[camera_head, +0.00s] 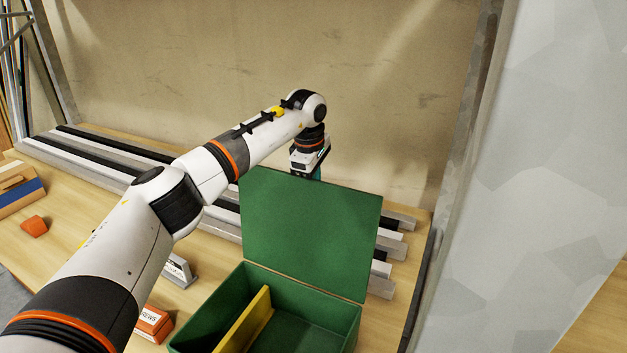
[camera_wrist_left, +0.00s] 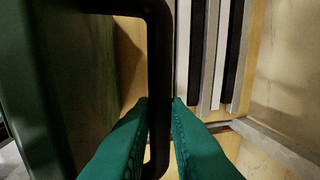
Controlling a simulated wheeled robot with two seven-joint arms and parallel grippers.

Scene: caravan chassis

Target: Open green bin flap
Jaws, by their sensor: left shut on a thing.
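The green bin (camera_head: 353,330) stands on the wooden bench with its top open. Its green flap (camera_head: 312,232) stands up, close to upright, at the far side of the bin. My left gripper (camera_wrist_left: 160,108) is behind the flap, and in the head view its fingers are mostly hidden by it. In the left wrist view its teal fingers are shut on a black handle (camera_wrist_left: 159,55). The flap's green surface (camera_wrist_left: 28,80) runs along the left of that view. My right gripper is not in view.
A yellow divider (camera_head: 246,322) stands inside the bin. Grey, white and black bars (camera_head: 110,160) lie along the back of the bench by the wall. An orange-white box (camera_head: 153,323) sits left of the bin. A grey panel (camera_head: 560,150) stands at the right.

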